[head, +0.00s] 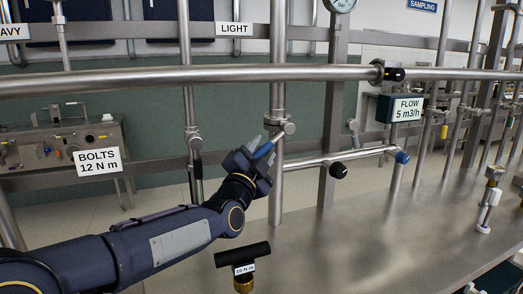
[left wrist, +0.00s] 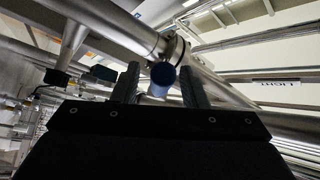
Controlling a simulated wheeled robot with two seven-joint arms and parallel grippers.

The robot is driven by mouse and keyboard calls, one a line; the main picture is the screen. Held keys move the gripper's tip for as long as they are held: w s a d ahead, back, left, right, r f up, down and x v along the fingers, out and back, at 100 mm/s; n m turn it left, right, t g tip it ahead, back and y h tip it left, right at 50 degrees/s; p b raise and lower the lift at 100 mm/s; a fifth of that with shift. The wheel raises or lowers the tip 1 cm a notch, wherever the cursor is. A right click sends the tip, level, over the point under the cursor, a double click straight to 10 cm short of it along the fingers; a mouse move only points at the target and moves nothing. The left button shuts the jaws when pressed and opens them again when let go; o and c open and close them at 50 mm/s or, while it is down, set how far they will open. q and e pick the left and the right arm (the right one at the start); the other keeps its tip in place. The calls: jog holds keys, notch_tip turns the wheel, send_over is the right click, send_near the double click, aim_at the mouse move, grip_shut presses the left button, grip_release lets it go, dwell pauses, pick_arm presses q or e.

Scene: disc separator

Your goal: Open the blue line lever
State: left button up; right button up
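The blue lever (head: 263,150) sits on a valve on the upright steel pipe below the LIGHT sign (head: 234,29). Its blue end (left wrist: 162,74) faces the camera in the left wrist view. My left gripper (head: 265,145) is at the lever, with its fingers open on either side of it. In the left wrist view the fingers (left wrist: 160,86) stand left and right of the blue end, and gaps seem to show on both sides. Whether either finger touches the lever cannot be told. My right gripper is not in view.
A long horizontal pipe (head: 150,78) crosses above the gripper. A black T-handle tool (head: 243,254) stands in front. The bench (head: 350,245) is largely clear.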

pick_arm(q)
notch_tip(320, 180, up, 4)
jog(key=shift+f+p, duration=0.25)
jog(key=shift+p, duration=0.35)
jog(key=s+r+p, duration=0.5)
jog(key=s+r, duration=0.4)
jog(key=s, duration=0.5)
jog(key=shift+d+r, duration=0.2)
jog(key=shift+r, duration=0.05)
